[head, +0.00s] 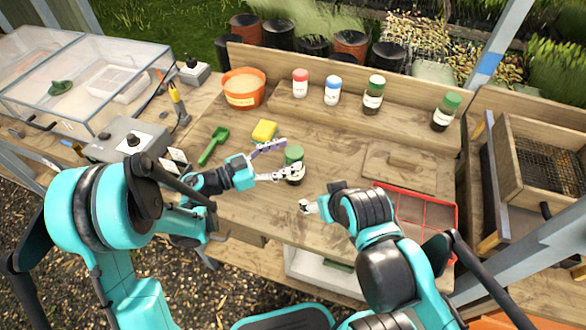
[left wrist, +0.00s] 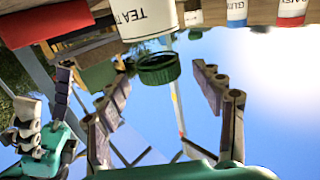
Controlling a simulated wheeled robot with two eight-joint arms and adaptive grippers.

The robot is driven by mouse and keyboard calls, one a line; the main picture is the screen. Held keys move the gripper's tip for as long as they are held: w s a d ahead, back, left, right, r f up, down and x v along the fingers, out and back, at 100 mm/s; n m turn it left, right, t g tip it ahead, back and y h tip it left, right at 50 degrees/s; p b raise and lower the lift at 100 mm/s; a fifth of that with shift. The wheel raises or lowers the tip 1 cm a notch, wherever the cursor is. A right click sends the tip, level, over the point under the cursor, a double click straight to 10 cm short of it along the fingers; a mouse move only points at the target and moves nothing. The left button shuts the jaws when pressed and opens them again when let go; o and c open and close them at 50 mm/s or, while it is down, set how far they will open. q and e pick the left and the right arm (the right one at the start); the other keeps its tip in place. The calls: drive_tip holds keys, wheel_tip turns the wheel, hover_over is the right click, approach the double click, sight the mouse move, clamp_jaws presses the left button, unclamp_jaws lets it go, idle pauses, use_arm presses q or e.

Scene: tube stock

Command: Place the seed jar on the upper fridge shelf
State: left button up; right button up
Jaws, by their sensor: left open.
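A jar with a green lid (head: 294,154) stands on the wooden bench; I cannot read its label in the head view. My left gripper (head: 291,158) is open, with one finger on the jar's far side and the other on its near side. In the left wrist view, a green lid (left wrist: 158,68) shows upside down between the spread fingers. No fridge shelf is identifiable.
A red-lidded jar (head: 300,83) and a blue-lidded jar (head: 332,90) stand at the back. An orange pot (head: 243,88), a yellow sponge (head: 264,131) and a green scoop (head: 214,146) lie left. A red divided tray (head: 425,211) is at the right.

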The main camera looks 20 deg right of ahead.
use_arm(q)
drive_tip(key=d, duration=0.2)
drive_tip(key=shift+w+d, duration=0.25)
drive_tip(key=shift+d, duration=0.1)
clamp_jaws()
drive_tip(key=shift+r, duration=0.15)
